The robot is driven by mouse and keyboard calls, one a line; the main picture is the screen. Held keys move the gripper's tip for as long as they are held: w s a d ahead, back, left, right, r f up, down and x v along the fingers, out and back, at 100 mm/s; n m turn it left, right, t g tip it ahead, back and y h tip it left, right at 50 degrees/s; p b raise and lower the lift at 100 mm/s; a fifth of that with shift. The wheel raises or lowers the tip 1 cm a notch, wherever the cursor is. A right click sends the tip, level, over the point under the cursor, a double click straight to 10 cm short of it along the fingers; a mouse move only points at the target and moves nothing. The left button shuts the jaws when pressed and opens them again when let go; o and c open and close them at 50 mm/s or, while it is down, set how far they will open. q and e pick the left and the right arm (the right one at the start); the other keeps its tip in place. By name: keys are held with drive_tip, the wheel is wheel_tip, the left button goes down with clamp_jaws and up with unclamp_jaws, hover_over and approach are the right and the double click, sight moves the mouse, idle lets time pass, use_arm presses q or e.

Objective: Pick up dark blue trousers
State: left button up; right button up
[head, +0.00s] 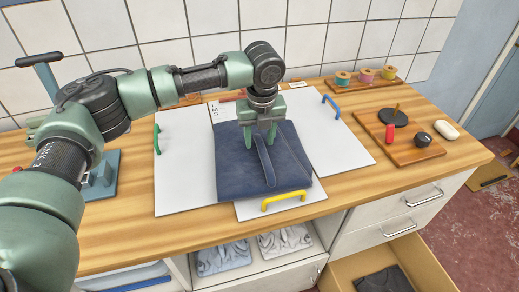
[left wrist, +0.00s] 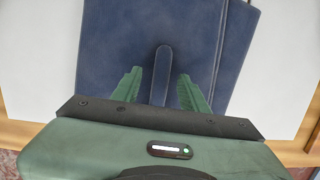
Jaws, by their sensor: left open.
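The dark blue trousers (head: 238,172) lie folded in a rough square on a white folding board (head: 183,178). A raised narrow strip (head: 265,163) of the same blue stands along them. My left gripper (head: 259,140) is over the trousers, pointing down, with its green fingers open. In the left wrist view the fingers (left wrist: 158,90) are on either side of the strip (left wrist: 161,75), with a gap to each side. Whether the fingertips touch the cloth (left wrist: 110,50) is hard to tell. My right gripper is not in view.
The board has a yellow handle (head: 284,201), a green handle (head: 156,139) and a blue handle (head: 331,106). Thread spools (head: 366,75) stand at the back right. A wooden board with small items (head: 408,150) is at the right. Folded clothes (head: 223,257) lie below, and a drawer (head: 420,262) is open.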

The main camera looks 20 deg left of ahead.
use_arm(q)
clamp_jaws()
drive_tip(key=shift+r, duration=0.15)
idle(1.2)
